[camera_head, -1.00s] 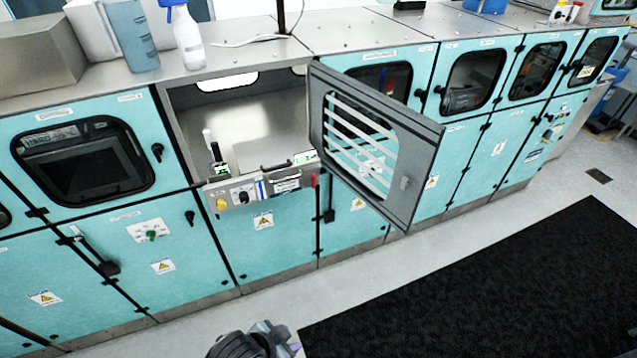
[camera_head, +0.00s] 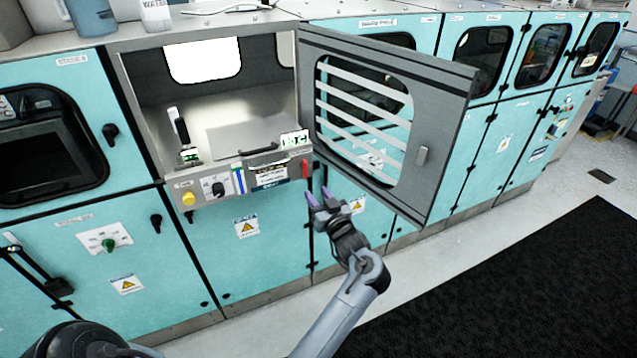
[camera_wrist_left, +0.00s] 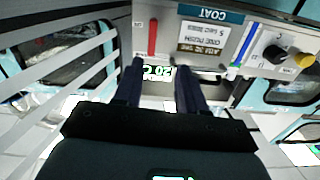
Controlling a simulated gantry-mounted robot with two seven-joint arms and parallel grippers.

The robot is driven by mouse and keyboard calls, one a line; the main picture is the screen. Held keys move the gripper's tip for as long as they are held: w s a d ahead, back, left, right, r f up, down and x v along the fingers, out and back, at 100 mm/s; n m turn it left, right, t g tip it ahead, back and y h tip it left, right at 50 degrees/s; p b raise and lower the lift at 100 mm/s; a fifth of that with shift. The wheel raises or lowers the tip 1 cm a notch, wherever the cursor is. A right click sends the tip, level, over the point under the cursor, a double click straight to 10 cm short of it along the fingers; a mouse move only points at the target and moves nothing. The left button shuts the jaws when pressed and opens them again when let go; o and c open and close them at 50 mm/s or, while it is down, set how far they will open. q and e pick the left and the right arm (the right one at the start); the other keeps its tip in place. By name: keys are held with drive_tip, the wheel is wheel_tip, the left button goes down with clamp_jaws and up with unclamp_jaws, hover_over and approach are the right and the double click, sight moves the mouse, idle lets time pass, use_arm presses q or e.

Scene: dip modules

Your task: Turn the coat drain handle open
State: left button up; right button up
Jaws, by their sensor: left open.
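The coat module's front panel (camera_head: 262,177) shows below an open chamber and carries the COAT label (camera_wrist_left: 211,13). A red lever (camera_head: 305,169) is at its right end, and a blue lever (camera_head: 239,180) is further left. In the left wrist view, the red lever (camera_wrist_left: 152,37) and blue lever (camera_wrist_left: 244,45) lie on opposite sides of the label. I cannot read which lever is marked drain. My left gripper (camera_head: 318,195) is open and empty, just below and right of the red lever, apart from it. Its fingers point toward the panel. My right gripper is not in view.
The open grey slatted door (camera_head: 445,125) stands out to the right, close above my left gripper. A yellow knob (camera_head: 188,198) and black knob (camera_head: 218,188) sit on the panel's left part. The floor (camera_head: 440,245) in front is clear, with a black mat (camera_head: 520,290).

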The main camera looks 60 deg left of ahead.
sight(306, 166)
use_arm(q)
drive_tip(key=shift+n, duration=0.4)
drive_tip(key=w+a, duration=0.1)
drive_tip(key=a, duration=0.2)
drive_tip(key=w+a+r, duration=0.1)
drive_tip(key=a, duration=0.3)
drive_tip(key=w+a+r, duration=0.1)
drive_tip(key=a, duration=0.2)
drive_tip(key=shift+w+a, duration=0.1)
drive_tip(key=shift+a, duration=0.1)
clamp_jaws()
